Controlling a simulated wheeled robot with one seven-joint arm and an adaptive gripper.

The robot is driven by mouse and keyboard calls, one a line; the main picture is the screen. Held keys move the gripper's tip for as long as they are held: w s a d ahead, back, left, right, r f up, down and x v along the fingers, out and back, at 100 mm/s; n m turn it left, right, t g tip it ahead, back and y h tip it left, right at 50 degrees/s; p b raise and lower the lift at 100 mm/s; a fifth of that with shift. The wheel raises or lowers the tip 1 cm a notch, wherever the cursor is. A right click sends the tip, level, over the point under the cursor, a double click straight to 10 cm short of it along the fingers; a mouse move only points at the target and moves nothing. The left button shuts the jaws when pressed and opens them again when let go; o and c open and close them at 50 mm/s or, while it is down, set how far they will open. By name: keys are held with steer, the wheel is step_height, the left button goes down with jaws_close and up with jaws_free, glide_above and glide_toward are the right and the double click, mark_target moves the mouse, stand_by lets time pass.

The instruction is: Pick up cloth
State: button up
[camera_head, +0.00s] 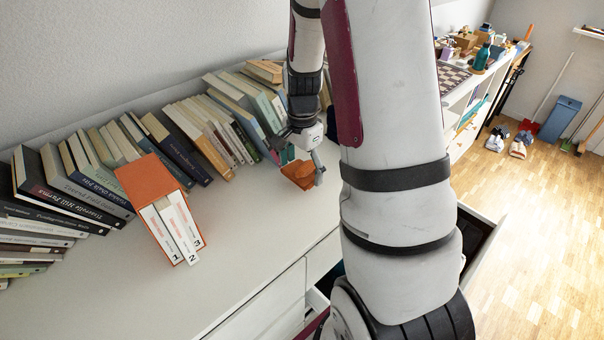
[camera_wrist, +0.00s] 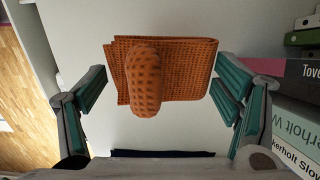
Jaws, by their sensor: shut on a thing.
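An orange, waffle-textured cloth (camera_head: 297,172) is at the end of my gripper (camera_head: 303,166) in the head view, over the white top of the cabinet. In the wrist view the cloth (camera_wrist: 185,75) looks folded, with a rounded bulge in its middle. The exact contact is hard to see. I cannot tell whether the cloth touches the surface below.
Rows of books (camera_head: 205,130) lean along the wall behind the white cabinet top (camera_head: 250,235). An orange box of numbered volumes (camera_head: 150,185) stands at the front left. Open drawers (camera_head: 485,235) jut out beneath my arm. Clear surface lies between box and gripper.

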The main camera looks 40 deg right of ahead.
steer(key=s+a, duration=0.1)
steer(key=s, duration=0.3)
steer(key=s+a+r+p, duration=0.1)
steer(key=s, duration=0.4)
steer(key=s+a, duration=0.1)
steer(key=s, duration=0.3)
steer(key=shift+s+a+r, duration=0.15)
steer(key=shift+a, duration=0.25)
steer(key=shift+s+a+p, duration=0.3)
steer(key=shift+s+p, duration=0.6)
steer(key=shift+p, duration=0.4)
steer(key=w+a+r+n+p, duration=0.1)
steer(key=w+a+n+p, duration=0.1)
steer(key=w+a+n, duration=0.5)
steer(key=w+a+r+n+p, duration=0.2)
steer(key=w+a+n, duration=0.6)
steer(key=w+n, duration=0.2)
steer(key=shift+w+a+r, duration=0.2)
steer(key=shift+a+r, duration=0.1)
